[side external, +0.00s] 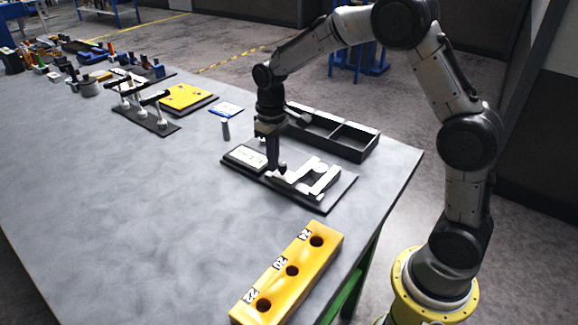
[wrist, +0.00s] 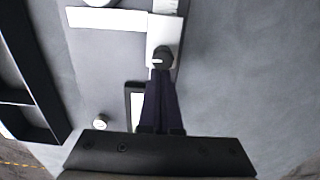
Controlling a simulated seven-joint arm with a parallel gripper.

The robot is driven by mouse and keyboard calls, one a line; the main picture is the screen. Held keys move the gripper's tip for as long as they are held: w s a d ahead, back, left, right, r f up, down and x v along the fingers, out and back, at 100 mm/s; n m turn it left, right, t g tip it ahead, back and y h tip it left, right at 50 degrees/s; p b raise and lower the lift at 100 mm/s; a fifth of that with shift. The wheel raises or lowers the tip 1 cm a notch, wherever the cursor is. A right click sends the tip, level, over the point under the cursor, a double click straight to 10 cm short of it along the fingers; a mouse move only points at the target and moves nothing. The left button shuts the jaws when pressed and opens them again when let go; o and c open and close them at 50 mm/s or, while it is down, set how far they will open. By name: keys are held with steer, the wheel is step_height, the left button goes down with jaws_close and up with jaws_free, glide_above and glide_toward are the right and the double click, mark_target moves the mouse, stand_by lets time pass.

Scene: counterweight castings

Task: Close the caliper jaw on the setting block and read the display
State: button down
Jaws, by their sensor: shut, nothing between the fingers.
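The caliper fixture is a dark base plate (side external: 323,208) lying flat on the table, with white caliper parts (side external: 318,178) at its right. A white-faced panel that looks like the display (side external: 248,157) is at its left; its reading is too small to make out. My gripper (side external: 276,172) points down over the middle of the plate, shut and empty. In the wrist view the shut fingertips (wrist: 160,74) are at a dark round knob (wrist: 162,58) on a white slide (wrist: 163,32); I cannot tell whether they touch it. I cannot clearly pick out the setting block.
A black divided tray (side external: 358,148) stands behind the fixture. A yellow block with numbered holes (side external: 290,271) is at the front. A small grey cylinder (side external: 226,130) and a blue-white card (side external: 227,110) lie behind left. The table's left front is clear.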

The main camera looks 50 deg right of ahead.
steer(key=shift+s, duration=0.15)
step_height(320, 180, up, 7)
stand_by(1.1)
steer(key=s+a+r+t, duration=0.2)
steer(key=s+r+t, duration=0.1)
steer(key=s+r, duration=0.85)
steer(key=s+f+t, duration=0.1)
steer(key=s+f, duration=0.2)
steer(key=s, duration=0.4)
steer(key=s+f+t, duration=0.1)
steer(key=s+f, duration=0.2)
steer(key=s, duration=0.4)
steer(key=shift+s+a+t, duration=0.3)
steer(key=shift+s+a, duration=0.1)
steer(key=shift+a, duration=0.05)
